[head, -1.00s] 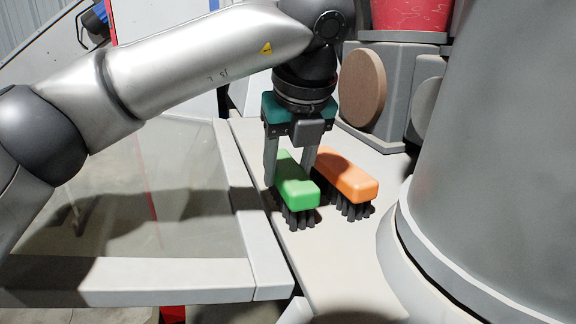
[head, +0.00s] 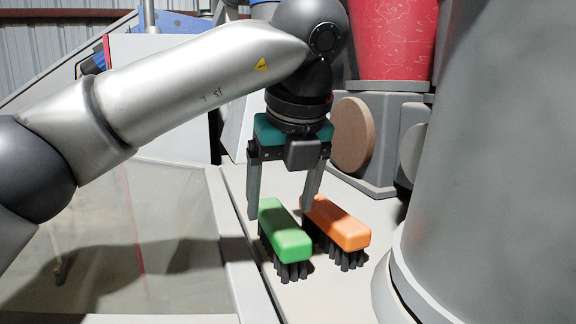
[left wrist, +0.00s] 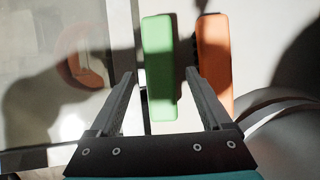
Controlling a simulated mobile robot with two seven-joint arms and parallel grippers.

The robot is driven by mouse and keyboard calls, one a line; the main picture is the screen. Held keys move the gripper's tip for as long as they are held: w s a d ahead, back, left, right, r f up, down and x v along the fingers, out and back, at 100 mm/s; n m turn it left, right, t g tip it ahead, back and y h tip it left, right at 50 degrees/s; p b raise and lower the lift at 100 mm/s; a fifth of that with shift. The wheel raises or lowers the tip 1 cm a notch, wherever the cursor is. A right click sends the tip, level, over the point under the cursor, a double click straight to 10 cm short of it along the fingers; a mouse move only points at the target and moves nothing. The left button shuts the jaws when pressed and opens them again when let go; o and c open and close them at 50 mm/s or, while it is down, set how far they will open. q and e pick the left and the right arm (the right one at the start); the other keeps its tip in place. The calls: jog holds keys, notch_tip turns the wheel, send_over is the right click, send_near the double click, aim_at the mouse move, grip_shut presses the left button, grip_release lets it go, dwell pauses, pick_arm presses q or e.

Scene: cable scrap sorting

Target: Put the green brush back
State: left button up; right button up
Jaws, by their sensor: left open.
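The green brush (head: 285,232) stands bristles down on the pale ledge, beside the orange brush (head: 338,224) on its right. My left gripper (head: 280,212) is open, pointing down, with one finger on each side of the green brush's far part. In the left wrist view, the green brush (left wrist: 160,65) lies between the open fingers (left wrist: 158,74), with gaps on both sides. The right finger is in the narrow space towards the orange brush (left wrist: 213,60). Whether the fingertips reach below the top of the green block is hard to tell. My right gripper is out of view.
A clear panel with a pale frame (head: 235,250) borders the ledge (head: 300,305) on the left. A large grey rounded body (head: 495,170) stands on the right. A red container (head: 397,40) on a grey base with a brown disc (head: 352,135) stands behind.

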pick_arm(q)
jog(key=v, duration=0.8)
jog(key=shift+s+r, duration=0.15)
jog(key=shift+r, duration=0.05)
dwell(1.1)
